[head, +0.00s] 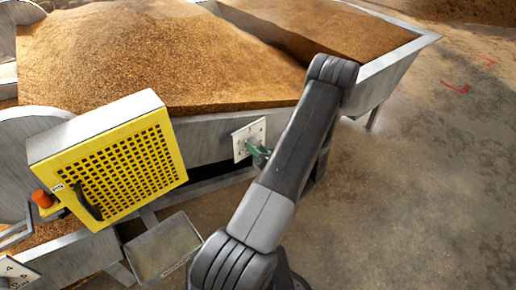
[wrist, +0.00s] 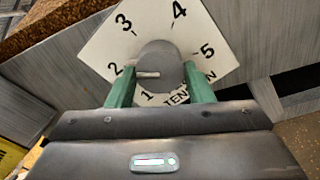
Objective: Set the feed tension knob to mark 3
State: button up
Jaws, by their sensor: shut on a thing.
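The feed tension knob (wrist: 165,58) is a round grey knob on a white square dial plate (wrist: 150,20), which also shows in the head view (head: 240,137). The plate carries marks 1 to 5 and partly covered lettering. A pale pointer bar on the knob points left, close to mark 2 and slightly toward 1. Mark 3 is at the upper left. My gripper (wrist: 158,70) has its green fingers on either side of the knob, shut on it. In the head view my gripper (head: 260,155) is at the plate, and the knob cannot be made out.
The plate is on the side of a metal trough (head: 205,142) heaped with brown grain (head: 150,60). A yellow perforated guard box (head: 120,160) stands left of the plate. A metal tray (head: 165,250) is below. Concrete floor (head: 440,180) at the right is clear.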

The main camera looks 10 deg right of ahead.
jog(key=m+p, duration=0.1)
jog(key=m, duration=0.4)
jog(key=shift+r+m+p, duration=0.1)
jog(key=shift+m+p, duration=0.75)
jog(key=shift+m, duration=1.45)
jog(key=o, duration=1)
jog(key=v, duration=1.4)
jog(key=shift+a+p, duration=0.15)
jog(key=shift+p, duration=0.25)
